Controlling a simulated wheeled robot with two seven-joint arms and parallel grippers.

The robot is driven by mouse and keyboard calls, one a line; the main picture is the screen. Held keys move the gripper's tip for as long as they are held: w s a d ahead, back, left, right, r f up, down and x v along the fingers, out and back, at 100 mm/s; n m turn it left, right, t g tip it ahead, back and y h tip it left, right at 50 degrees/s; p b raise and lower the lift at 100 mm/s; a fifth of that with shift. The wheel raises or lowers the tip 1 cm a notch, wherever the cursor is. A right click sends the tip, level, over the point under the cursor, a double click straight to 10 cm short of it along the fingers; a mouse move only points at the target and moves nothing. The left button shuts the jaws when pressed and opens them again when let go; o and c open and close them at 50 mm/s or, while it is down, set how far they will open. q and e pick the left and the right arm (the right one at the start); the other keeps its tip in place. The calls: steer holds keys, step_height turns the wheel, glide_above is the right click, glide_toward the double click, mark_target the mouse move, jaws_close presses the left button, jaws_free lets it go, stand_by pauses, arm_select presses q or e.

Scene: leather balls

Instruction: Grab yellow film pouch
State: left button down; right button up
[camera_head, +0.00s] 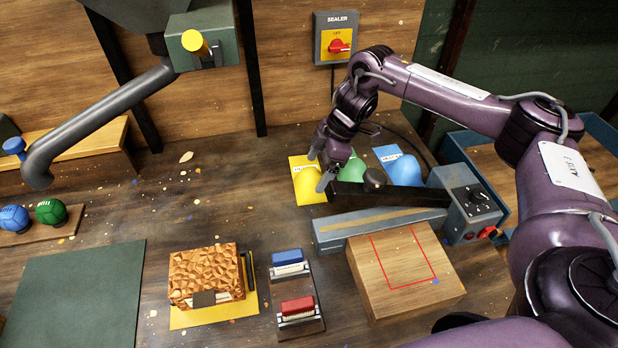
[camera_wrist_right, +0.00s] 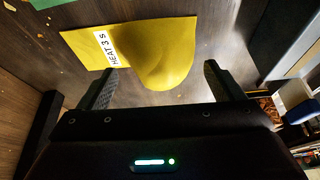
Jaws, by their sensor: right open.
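The yellow film pouch (camera_head: 304,192) lies at the back of the bench, partly hidden behind my right gripper in the head view. In the right wrist view the yellow film pouch (camera_wrist_right: 168,52) shows as a flat sheet with a rounded bulge and a white "HEAT 3 S" label. My right gripper (camera_head: 318,170) is open; in the wrist view the right gripper (camera_wrist_right: 160,84) has its two fingers apart, with the near edge of the bulge roughly between and beyond them. It holds nothing. My left gripper is not in view.
A green pouch (camera_head: 351,166) and a blue pouch (camera_head: 405,170) lie to the right. The heat sealer (camera_head: 372,222), with a dark arm, stands in front, beside a wooden block (camera_head: 398,285). A grey pipe (camera_head: 95,115) hangs at left. The bench left of the pouch is mostly clear.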

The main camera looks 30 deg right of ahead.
steer(key=shift+p+x, duration=0.3)
steer(key=shift+x, duration=1.55)
steer(key=c, duration=1.2)
steer(key=shift+c, duration=0.3)
steer(key=shift+w+r, duration=0.1)
steer(key=shift+r, duration=0.1)
